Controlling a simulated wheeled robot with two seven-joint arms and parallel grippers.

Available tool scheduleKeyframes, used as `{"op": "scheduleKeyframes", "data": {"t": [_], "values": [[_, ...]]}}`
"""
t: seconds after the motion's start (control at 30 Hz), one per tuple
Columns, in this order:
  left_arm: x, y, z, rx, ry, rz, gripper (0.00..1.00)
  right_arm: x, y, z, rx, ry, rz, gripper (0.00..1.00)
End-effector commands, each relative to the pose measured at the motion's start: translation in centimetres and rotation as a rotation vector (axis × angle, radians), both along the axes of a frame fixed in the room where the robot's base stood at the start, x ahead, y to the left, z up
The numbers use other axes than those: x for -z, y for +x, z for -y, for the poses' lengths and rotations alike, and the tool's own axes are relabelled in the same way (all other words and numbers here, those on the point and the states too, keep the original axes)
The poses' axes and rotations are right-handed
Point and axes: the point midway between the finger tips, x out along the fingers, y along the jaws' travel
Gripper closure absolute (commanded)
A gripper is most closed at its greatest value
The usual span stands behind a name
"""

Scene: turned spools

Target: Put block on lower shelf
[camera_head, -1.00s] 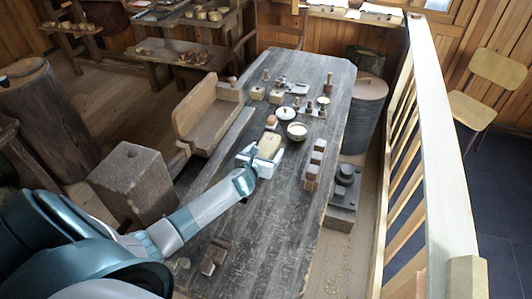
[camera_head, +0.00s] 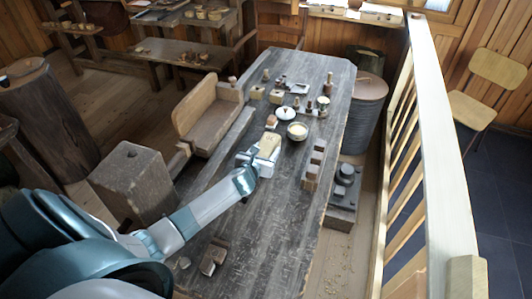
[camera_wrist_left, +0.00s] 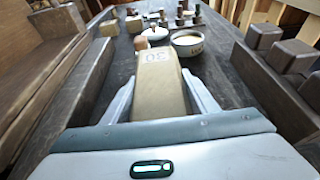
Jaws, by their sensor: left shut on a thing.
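My left gripper (camera_head: 260,160) is shut on a pale yellow wooden block (camera_head: 269,145) over the middle of the dark worktable (camera_head: 270,225). In the left wrist view the block (camera_wrist_left: 158,80) sits between the two fingers (camera_wrist_left: 160,98), dark figures on its upper face. I cannot tell whether it touches the tabletop. A wooden rack stands at the back left, with an upper board (camera_head: 152,17) and a lower shelf (camera_head: 155,47) holding small turned pieces. My right gripper is not in view.
Close beyond the block are a bowl (camera_head: 297,131), a white lidded dish (camera_head: 286,113) and several spools and small blocks. Dark blocks (camera_head: 312,172) stand to the right. A wooden seat-like trough (camera_head: 213,128) lies left of the table. A railing (camera_head: 440,150) runs along the right.

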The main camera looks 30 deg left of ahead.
Motion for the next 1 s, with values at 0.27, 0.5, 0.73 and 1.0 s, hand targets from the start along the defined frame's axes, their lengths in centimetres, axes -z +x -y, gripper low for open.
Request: {"op": "scheduleKeyframes", "data": {"t": [0.27, 0.5, 0.73, 1.0], "values": [[-1.1, 0.1, -0.1, 0.001, 0.002, 0.005, 0.84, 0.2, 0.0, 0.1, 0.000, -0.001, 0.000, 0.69], [-4.0, 0.1, -0.1, 0.003, 0.004, 0.006, 0.84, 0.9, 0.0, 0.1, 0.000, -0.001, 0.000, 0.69], [-6.2, -1.6, 3.3, 0.005, 0.000, 0.004, 0.84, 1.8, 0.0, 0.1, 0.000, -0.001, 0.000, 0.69], [-9.1, -3.8, 7.6, 0.003, -0.001, 0.005, 0.84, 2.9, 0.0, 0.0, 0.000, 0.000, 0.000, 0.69]]}}
